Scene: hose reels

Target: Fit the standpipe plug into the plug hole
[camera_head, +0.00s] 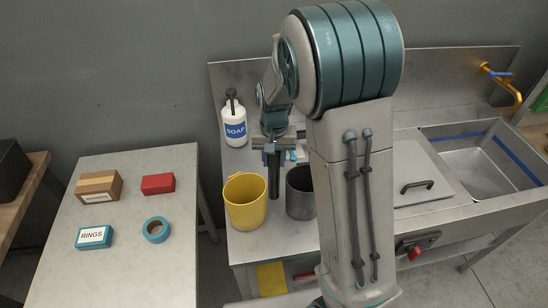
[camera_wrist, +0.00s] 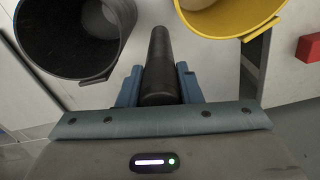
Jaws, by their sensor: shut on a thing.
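The standpipe plug (camera_head: 274,181) is a long black tube. My gripper (camera_head: 272,154) is shut on its upper end and holds it upright over the left part of the steel counter, between the yellow container and the grey pot. In the wrist view the plug (camera_wrist: 160,62) extends away from between the blue fingers of my gripper (camera_wrist: 159,85). Whether its lower end touches the counter I cannot tell. The sink basin (camera_head: 474,166) is at the far right of the head view. I cannot make out a plug hole in it.
The yellow container (camera_head: 246,207) and grey pot (camera_head: 299,203) stand close on either side of the plug. A soap bottle (camera_head: 234,128) stands behind. A lid with a handle (camera_head: 420,172) lies left of the basin, and a brass tap (camera_head: 505,83) is above it.

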